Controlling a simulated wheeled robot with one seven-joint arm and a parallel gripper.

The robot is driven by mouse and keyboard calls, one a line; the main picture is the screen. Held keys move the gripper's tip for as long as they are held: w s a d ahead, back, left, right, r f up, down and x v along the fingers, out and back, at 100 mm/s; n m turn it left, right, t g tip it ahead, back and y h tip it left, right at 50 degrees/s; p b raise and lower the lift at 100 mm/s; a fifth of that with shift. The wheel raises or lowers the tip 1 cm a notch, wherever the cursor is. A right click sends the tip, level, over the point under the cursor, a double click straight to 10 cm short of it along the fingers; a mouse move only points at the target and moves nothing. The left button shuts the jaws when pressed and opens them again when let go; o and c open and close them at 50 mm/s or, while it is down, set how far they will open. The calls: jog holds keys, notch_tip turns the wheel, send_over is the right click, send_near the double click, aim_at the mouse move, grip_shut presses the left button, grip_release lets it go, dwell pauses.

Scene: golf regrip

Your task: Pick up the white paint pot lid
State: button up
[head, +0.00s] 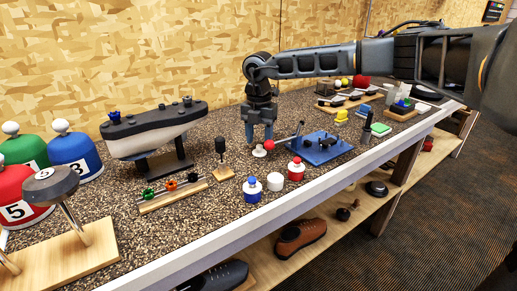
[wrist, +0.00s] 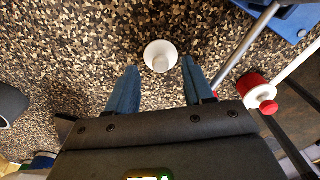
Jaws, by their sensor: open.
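The white paint pot lid (head: 259,153) is a small round white piece with a raised knob. It lies on the speckled bench top. In the wrist view the lid (wrist: 160,56) shows between and slightly beyond the fingertips, apart from both. My gripper (head: 259,138) points down above the lid. Its two blue fingers are open and empty; they also show in the wrist view (wrist: 159,69).
A red ball on a rod (head: 269,145) sits close right of the lid, by a blue plate (head: 320,148). A blue pot (head: 252,189), white pot (head: 275,183) and red pot (head: 296,171) stand in front. A dark-headed wooden tool (head: 221,150) stands left.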

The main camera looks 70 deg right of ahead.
aim_at(259, 149)
jog(key=shift+f, duration=1.35)
jog(key=shift+c, duration=0.3)
grip_shut()
